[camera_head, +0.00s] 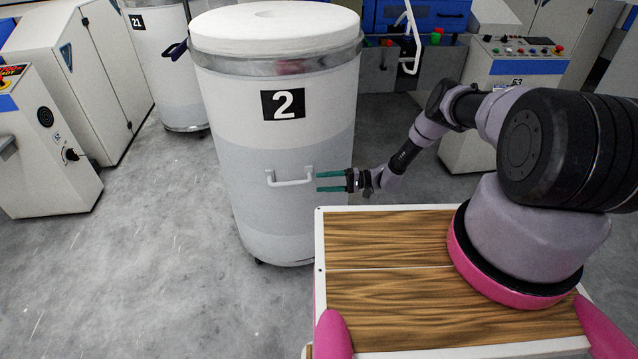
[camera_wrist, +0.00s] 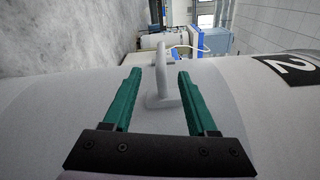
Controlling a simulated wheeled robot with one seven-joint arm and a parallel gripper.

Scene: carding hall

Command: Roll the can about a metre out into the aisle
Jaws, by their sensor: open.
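The can (camera_head: 262,136) is a tall white and grey cylinder marked with a black 2 label, standing upright on the floor. White material fills it to above its metal rim. A white bar handle (camera_head: 290,180) sits on its side; it also shows in the wrist view (camera_wrist: 161,80). My gripper (camera_head: 318,182) is open at the right of the handle, its green fingers pointing at it. In the wrist view the fingers (camera_wrist: 157,75) lie to either side of the handle's line, with the handle ahead between their tips. I cannot tell whether they touch the can.
Another can (camera_head: 160,65), marked 21, stands behind at the left. Grey-white machine cabinets (camera_head: 45,145) line the left side. A control cabinet (camera_head: 505,75) with buttons stands at the back right, beside blue machinery (camera_head: 425,15). Grey floor (camera_head: 140,250) is clear at the front left.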

